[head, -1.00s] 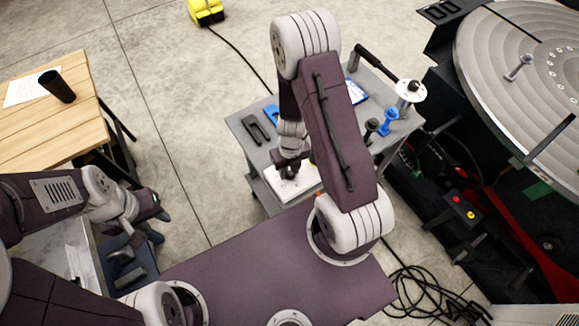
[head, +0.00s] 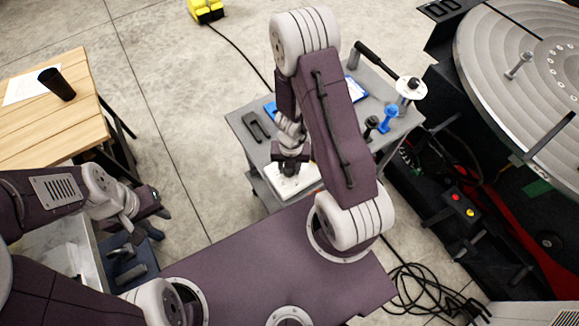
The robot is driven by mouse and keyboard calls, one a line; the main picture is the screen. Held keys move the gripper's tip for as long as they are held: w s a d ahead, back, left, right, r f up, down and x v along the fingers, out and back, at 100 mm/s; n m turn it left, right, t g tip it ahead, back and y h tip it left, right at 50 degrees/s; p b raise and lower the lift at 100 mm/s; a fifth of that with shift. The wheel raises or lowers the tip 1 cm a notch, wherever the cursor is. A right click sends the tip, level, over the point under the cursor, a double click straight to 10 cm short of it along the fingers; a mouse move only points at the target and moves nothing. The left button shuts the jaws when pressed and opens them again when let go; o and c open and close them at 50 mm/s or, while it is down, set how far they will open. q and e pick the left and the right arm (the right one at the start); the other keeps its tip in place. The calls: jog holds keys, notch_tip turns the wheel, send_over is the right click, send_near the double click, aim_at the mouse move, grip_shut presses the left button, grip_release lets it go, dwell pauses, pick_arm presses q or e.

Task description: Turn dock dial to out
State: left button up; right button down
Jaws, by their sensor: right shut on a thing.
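My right gripper (head: 289,169) points down at a white block-like unit (head: 296,186) at the near edge of the grey cart. It is shut on a small part at the top of that unit. The part is hidden by the jaws and wrist, so I cannot make out the dock dial or its markings. My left gripper (head: 154,224) hangs at the left above a grey bin holding dark blue and grey items. It is far from the cart, and its finger gap is unclear.
The grey cart (head: 245,130) also carries a black slotted piece (head: 256,126), a blue stand (head: 388,118) and a black-handled tool (head: 377,62). A large round positioner table (head: 490,50) is at right. A wooden table (head: 40,115) is at left. Cables (head: 425,290) lie on the floor.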

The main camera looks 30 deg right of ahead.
jog(key=shift+w, duration=0.1)
jog(key=c, duration=0.9)
grip_release()
notch_tip(320, 180, up, 9)
jog(key=p, duration=0.9)
jog(key=shift+d, duration=0.15)
